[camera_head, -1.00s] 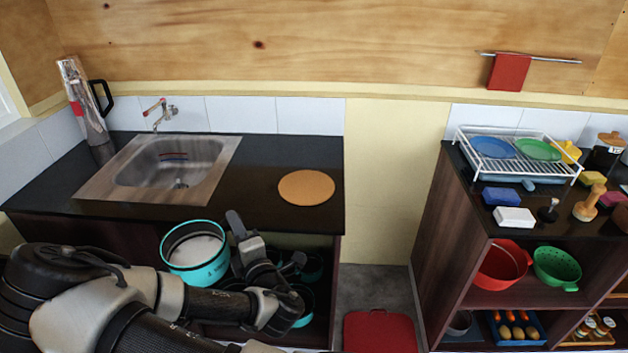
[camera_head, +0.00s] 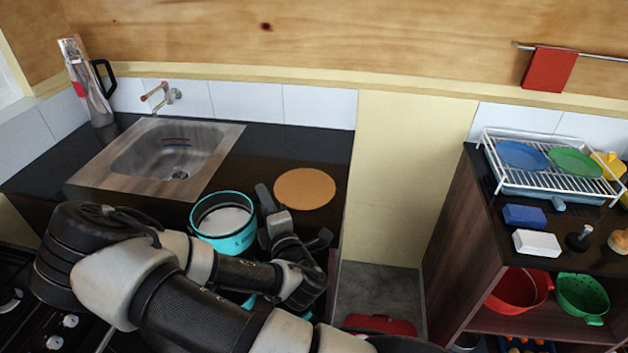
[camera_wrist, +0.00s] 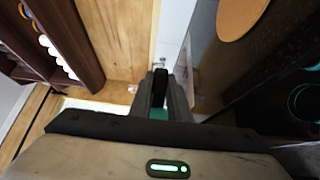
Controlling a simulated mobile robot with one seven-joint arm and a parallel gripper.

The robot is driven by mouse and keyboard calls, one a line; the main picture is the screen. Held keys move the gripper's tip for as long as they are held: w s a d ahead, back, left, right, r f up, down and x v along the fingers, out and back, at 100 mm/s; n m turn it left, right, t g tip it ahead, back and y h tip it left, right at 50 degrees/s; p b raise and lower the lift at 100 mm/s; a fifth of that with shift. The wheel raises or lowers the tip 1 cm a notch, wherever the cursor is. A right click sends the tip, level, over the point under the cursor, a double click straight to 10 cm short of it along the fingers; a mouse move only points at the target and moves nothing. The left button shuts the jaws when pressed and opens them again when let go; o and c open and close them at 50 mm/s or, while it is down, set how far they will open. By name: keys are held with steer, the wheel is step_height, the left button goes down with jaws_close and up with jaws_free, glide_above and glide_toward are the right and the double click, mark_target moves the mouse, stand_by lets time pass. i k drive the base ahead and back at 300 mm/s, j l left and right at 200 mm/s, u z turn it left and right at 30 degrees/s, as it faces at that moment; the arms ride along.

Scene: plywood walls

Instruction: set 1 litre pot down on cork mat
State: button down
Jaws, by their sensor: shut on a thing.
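The 1 litre pot (camera_head: 226,240) is a turquoise pot with a dark rim band and a pale inside. It is upright in front of the counter's front edge, left of and nearer than the cork mat. The round cork mat (camera_head: 305,188) lies bare on the black counter; part of it shows at the top of the wrist view (camera_wrist: 240,16). My gripper (camera_head: 262,216) is at the pot's right side, shut on it. In the wrist view a small turquoise patch (camera_wrist: 158,114) shows between the fingers; most of the pot is hidden there.
A steel sink (camera_head: 165,155) with a tap is left of the mat, and a tall flask (camera_head: 88,85) stands beyond it. More turquoise cookware is partly hidden below the counter. A dish rack (camera_head: 550,165) stands on the right unit. The counter around the mat is clear.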

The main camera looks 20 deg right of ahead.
mark_target(305, 186)
steer(key=i+l, duration=0.1)
steer(key=l, duration=0.3)
steer(key=i+l, duration=0.15)
steer(key=l, duration=0.25)
steer(key=i+l, duration=0.1)
steer(key=l, duration=0.3)
